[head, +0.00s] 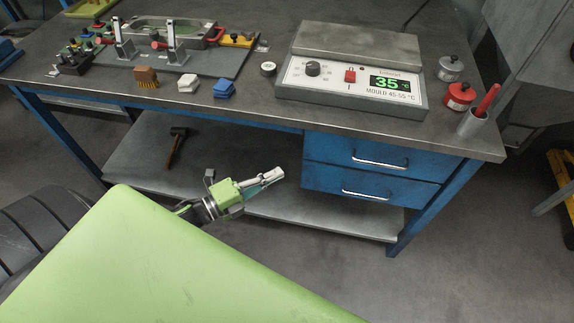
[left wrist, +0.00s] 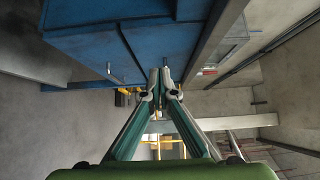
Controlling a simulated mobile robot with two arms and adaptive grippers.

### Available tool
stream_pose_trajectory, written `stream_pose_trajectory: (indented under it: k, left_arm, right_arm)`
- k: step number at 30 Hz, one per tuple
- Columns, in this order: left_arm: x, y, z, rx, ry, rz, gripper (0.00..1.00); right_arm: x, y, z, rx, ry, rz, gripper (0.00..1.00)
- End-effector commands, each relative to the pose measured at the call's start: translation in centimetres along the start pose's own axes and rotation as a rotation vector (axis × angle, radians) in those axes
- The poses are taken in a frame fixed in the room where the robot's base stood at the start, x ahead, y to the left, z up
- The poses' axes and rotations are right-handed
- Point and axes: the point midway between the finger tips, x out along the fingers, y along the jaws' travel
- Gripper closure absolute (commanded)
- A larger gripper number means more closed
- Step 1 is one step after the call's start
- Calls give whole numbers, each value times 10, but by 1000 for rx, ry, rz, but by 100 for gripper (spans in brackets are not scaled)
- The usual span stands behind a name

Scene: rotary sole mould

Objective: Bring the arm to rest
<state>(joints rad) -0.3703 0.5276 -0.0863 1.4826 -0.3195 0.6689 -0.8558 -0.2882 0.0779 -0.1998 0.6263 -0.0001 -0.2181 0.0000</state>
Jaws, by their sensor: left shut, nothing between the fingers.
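My left gripper (head: 272,176) shows in the head view, in front of the workbench and below the level of its top, left of the blue drawers. It is shut and empty. In the left wrist view its two fingers (left wrist: 164,88) meet at their tips, with nothing between them. My right gripper is in neither view.
The workbench (head: 270,115) bears a mould fixture (head: 165,45), a heater box (head: 350,88) reading 35, small blocks, lidded pots and a red-handled tool in a cup. Blue drawers (head: 370,175) hang below. A hammer (head: 176,146) lies on the lower shelf (head: 240,160).

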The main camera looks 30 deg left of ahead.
Motion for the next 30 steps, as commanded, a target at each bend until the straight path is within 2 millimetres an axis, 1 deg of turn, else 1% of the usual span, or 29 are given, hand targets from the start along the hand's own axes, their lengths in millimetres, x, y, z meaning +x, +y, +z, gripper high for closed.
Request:
stream_pose_trajectory:
  k: [1,3,10,12,14,17,18,20,21,22,23,24,26,27,29,30]
  left_arm:
    - [-6,0,0,0,0,1,100]
    - [-10,0,0,0,0,1,100]
    - [-13,1,1,-4,-3,2,100]
    - [-15,11,3,-33,-24,21,100]
    - [-18,30,9,-89,-64,57,100]
    - [-32,83,18,-245,-176,152,100]
    - [-41,110,21,-326,-236,200,100]
    - [-57,154,21,-453,-331,275,100]
    - [-70,182,18,-536,-394,324,100]
    - [-80,202,15,-597,-442,360,100]
    - [-90,222,10,-658,-491,395,100]
    - [-106,248,1,-736,-555,443,100]
    - [-130,285,-15,-849,-651,511,100]
    - [-146,307,-28,-921,-716,556,100]
    - [-172,338,-51,-1023,-814,622,100]
    - [-189,357,-69,-1089,-880,666,100]
  right_arm:
    - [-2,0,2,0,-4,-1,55]
    - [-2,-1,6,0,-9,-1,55]
    - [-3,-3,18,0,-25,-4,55]
    - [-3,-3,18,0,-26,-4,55]
    - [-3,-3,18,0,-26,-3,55]
    - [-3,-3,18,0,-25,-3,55]
    - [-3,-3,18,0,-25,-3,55]
    - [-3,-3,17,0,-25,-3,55]
    - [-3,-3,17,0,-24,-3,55]
    - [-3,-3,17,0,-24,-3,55]
    - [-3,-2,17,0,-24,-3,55]
    - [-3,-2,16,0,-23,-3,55]
    - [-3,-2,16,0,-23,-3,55]
    - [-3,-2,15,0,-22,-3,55]
    - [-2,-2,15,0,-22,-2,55]
    - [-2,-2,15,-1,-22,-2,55]
